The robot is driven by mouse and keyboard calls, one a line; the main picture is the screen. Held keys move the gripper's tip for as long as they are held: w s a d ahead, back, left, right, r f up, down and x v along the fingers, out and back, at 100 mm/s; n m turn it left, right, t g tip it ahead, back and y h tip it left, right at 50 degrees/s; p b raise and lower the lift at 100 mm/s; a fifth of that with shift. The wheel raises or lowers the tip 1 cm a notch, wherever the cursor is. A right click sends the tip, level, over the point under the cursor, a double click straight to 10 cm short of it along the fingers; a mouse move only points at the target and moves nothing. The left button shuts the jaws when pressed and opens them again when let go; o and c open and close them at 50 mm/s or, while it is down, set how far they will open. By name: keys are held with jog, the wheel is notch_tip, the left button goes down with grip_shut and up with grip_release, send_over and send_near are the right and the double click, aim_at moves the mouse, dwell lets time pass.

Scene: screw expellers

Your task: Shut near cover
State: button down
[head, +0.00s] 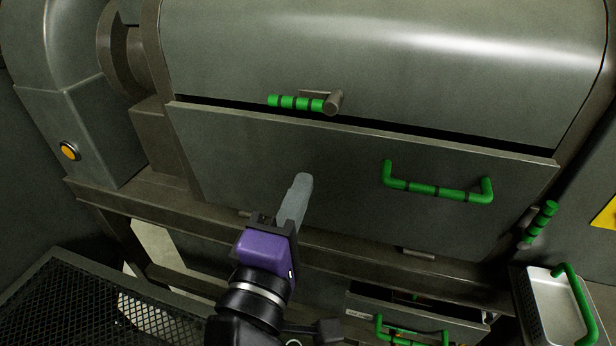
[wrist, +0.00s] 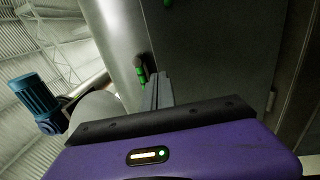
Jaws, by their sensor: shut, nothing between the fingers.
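The near cover (head: 350,165) is a grey-green panel on the front of the machine, with a green U-shaped handle (head: 437,192) on its right half. A dark gap runs along its top edge, below the rounded housing, so it stands slightly ajar. Hinges show at its lower edge. A latch with a green ribbed grip (head: 298,102) sits just above the gap. My gripper (head: 302,182) is shut and empty, in front of the cover's left-middle part; I cannot tell whether it touches. In the wrist view the fingers (wrist: 157,92) point along the cover (wrist: 222,60).
A second green ribbed lever (head: 541,222) is at the cover's right. A metal tray with a green handle (head: 573,300) is at the lower right. An open drawer (head: 415,318) is below. A mesh platform (head: 70,305) lies at lower left. A yellow button (head: 69,151) is at left.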

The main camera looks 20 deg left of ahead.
jog(key=shift+s, duration=1.7)
jog(key=p, duration=0.7)
send_near(513, 172)
jog(key=s+a+r, duration=0.2)
jog(key=s, duration=0.5)
jog(key=w+b, duration=0.2)
jog(key=w, duration=0.2)
jog(key=w+b, duration=0.3)
jog(key=w, duration=0.1)
jog(key=w+r+b, duration=0.1)
jog(key=w+b, duration=0.2)
jog(key=w, duration=0.1)
jog(key=shift+w+d+r, duration=0.1)
jog(key=shift+w+d, duration=0.05)
jog(key=shift+w, duration=0.65)
